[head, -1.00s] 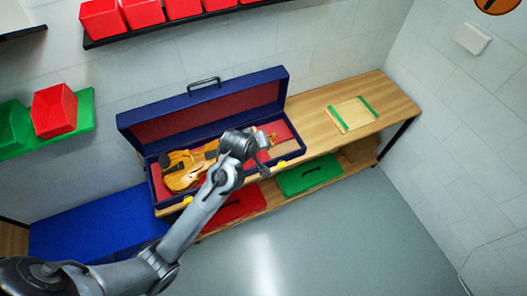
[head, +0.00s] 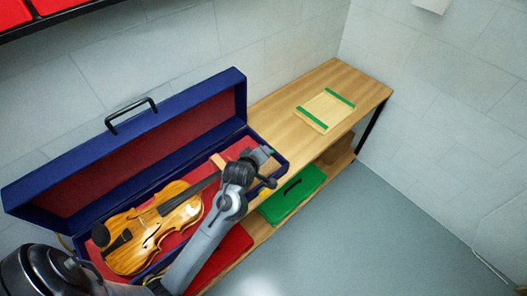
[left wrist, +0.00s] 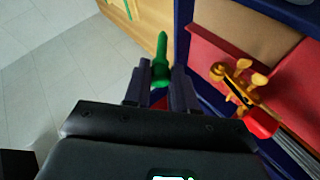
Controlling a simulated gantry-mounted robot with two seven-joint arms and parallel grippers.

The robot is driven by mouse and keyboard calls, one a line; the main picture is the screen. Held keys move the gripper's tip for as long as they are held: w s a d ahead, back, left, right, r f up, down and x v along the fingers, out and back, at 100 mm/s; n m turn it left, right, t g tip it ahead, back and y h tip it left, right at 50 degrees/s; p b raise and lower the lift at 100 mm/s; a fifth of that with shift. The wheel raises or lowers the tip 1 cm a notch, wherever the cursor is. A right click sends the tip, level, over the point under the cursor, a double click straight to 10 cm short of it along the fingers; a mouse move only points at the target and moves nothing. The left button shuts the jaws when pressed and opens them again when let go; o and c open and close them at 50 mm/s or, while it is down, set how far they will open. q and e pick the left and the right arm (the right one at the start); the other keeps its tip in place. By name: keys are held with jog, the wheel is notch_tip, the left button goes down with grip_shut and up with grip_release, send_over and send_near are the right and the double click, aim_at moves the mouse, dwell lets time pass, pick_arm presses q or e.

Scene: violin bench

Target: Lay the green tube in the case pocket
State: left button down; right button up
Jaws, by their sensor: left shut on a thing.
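My left gripper (head: 266,152) is at the right end of the open blue violin case (head: 243,95). In the left wrist view the gripper (left wrist: 160,78) is shut on the green tube (left wrist: 161,58), whose narrow tip points away from the fingers. In the head view only a small green bit shows at the fingertips. The violin (head: 155,228) lies in the red-lined case; its scroll (left wrist: 238,85) shows right of the gripper in the wrist view. Beside it is a tan-floored compartment (left wrist: 245,30) behind a red partition. Whether the tube touches the case, I cannot tell. My right gripper is not in view.
The case stands on a wooden bench (head: 285,105). A wooden tray with green edges (head: 325,109) lies farther right on it, with bare bench between. A green bin (head: 292,193) and a red one (head: 222,260) sit below. The case lid with its handle (head: 130,115) stands open behind.

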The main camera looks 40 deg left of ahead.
pick_arm(q)
jog(key=shift+d+f+t, duration=0.1)
jog(key=shift+f+t, duration=0.3)
jog(key=shift+f, duration=0.25)
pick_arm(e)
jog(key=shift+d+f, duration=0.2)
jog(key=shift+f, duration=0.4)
pick_arm(q)
jog(key=b, duration=0.5)
send_over(262, 171)
jog(key=s+d, duration=0.2)
jog(key=s, duration=0.1)
jog(key=shift+d+f, duration=0.2)
jog(key=shift+f, duration=4.2)
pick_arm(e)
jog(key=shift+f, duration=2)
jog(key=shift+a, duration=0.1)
pick_arm(q)
jog(key=c, duration=0.8)
grip_release()
jog(key=shift+c, duration=0.2)
